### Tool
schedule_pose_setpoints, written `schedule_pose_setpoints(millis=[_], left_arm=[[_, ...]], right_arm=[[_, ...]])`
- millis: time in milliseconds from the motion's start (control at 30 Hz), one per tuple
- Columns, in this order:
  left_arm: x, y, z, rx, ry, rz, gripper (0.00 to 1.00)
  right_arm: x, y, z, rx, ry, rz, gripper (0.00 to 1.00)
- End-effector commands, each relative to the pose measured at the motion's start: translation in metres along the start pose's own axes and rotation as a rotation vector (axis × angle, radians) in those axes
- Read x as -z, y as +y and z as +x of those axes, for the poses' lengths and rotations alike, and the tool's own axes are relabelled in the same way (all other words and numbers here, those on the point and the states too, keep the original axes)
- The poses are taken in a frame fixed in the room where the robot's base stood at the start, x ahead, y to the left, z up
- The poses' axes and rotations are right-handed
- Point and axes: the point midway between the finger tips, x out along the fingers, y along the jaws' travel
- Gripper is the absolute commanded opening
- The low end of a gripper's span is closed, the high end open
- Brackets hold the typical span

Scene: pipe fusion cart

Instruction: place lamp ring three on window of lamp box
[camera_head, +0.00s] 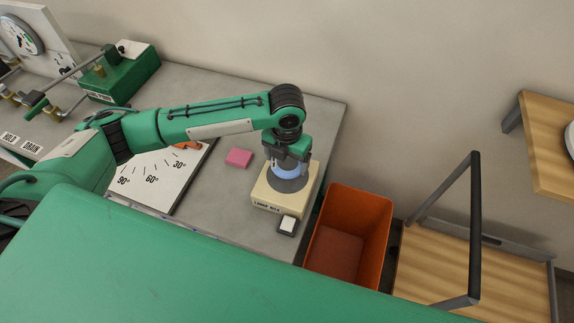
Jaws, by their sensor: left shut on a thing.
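The cream lamp box (265,196) stands on the grey bench near its right end, with its label on the front. A grey ring (288,184) and a pale blue part (285,168) show on top of it, directly under my left gripper (287,160). My left gripper points down over the box and is shut on the lamp ring; the fingers and arm partly hide the hold. I cannot tell whether the ring rests on the window or is just above it. My right gripper is not in view.
A pink block (238,158) and a small white-topped block (287,225) lie near the box. An angle board (165,178) lies to the left. An orange bin (347,232) stands right of the bench. A green box (122,75) is at the back left.

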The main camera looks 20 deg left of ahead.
Motion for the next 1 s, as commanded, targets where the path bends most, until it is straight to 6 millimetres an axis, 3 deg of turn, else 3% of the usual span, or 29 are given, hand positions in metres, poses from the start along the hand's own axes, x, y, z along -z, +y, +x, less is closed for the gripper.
schedule_pose_setpoints(millis=[233,433,800,833,900,1000], left_arm=[[0.000,0.000,0.018,0.000,0.002,-0.001,0.59],[0.001,-0.001,0.047,0.001,0.002,-0.002,0.59],[0.000,0.000,0.054,0.000,0.000,-0.001,0.59],[0.000,0.000,0.054,0.000,0.000,-0.001,0.83],[0.000,0.000,0.053,0.000,0.000,-0.001,0.97],[0.000,0.000,0.053,0.000,0.000,-0.001,1.00]], right_arm=[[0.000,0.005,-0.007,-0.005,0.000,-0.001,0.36],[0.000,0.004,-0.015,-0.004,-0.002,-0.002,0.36],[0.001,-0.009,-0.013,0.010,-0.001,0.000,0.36],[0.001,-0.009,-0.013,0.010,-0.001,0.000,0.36],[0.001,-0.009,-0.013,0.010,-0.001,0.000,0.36],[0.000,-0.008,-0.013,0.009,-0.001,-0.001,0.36]])
